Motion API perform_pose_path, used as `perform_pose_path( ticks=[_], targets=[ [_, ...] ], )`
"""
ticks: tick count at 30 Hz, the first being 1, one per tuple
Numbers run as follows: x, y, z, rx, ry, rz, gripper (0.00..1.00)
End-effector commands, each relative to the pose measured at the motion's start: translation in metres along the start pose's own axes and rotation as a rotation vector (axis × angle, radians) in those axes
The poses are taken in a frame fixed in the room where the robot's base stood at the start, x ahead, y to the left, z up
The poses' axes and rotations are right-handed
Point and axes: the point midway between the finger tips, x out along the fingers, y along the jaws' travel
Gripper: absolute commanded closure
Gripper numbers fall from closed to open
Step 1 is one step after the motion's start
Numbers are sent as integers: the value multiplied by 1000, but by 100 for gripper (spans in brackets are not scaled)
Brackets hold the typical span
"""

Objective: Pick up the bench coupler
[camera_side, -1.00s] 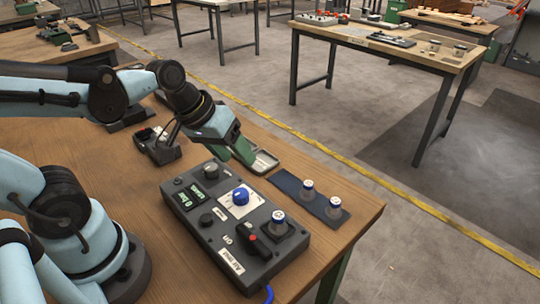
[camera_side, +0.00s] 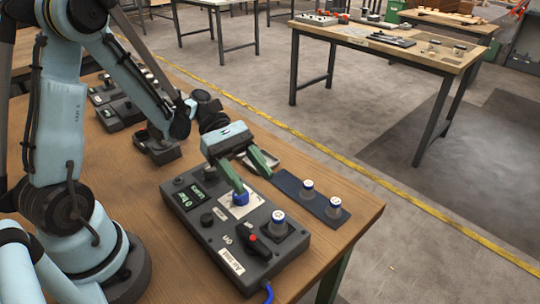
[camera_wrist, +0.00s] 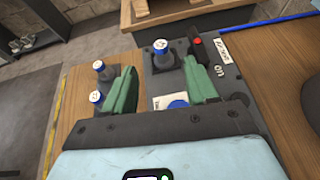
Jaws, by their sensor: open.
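Three short grey cylinders with blue bands and white tops look alike; I cannot tell which is the bench coupler. One (camera_side: 278,222) stands upright in a black square seat on the grey control box (camera_side: 215,222); it also shows in the wrist view (camera_wrist: 160,53). The other two, a nearer one (camera_side: 333,208) and a farther one (camera_side: 307,189), stand on a dark blue mat (camera_side: 287,184) beside the box. My gripper (camera_side: 254,184) is open and empty, its green fingers above the box's far edge. In the wrist view, my gripper (camera_wrist: 160,68) has the mat's two cylinders outside its left finger.
The box carries a blue knob (camera_side: 240,196), partly behind a finger, and a red-tipped lever (camera_side: 253,239). A shallow tray (camera_side: 262,160) lies behind the gripper. More dark devices (camera_side: 120,110) stand at the back left. The wooden bench's right corner is clear.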

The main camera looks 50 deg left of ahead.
Motion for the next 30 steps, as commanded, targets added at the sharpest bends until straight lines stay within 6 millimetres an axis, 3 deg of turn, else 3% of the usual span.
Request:
perform_pose_path(
  ticks=[8,18,28,30],
  targets=[
    [19,-1,0,-12,-14,-8,43],
    [68,-1,0,-10,-13,-8,43],
    [75,-1,0,-12,-12,-5,43],
    [74,-1,0,-12,-12,-5,52]
  ],
)
